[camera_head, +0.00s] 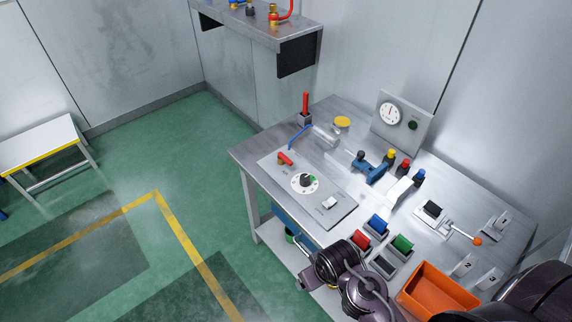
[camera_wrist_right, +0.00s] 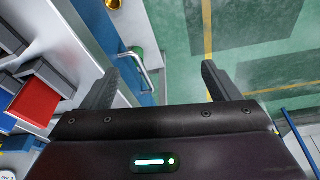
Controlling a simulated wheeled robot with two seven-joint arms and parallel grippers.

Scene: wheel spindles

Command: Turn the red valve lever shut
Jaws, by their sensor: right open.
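My left gripper is not in view.
Open green floor (camera_head: 190,140) lies left; a bench (camera_head: 40,143) stands farther left.

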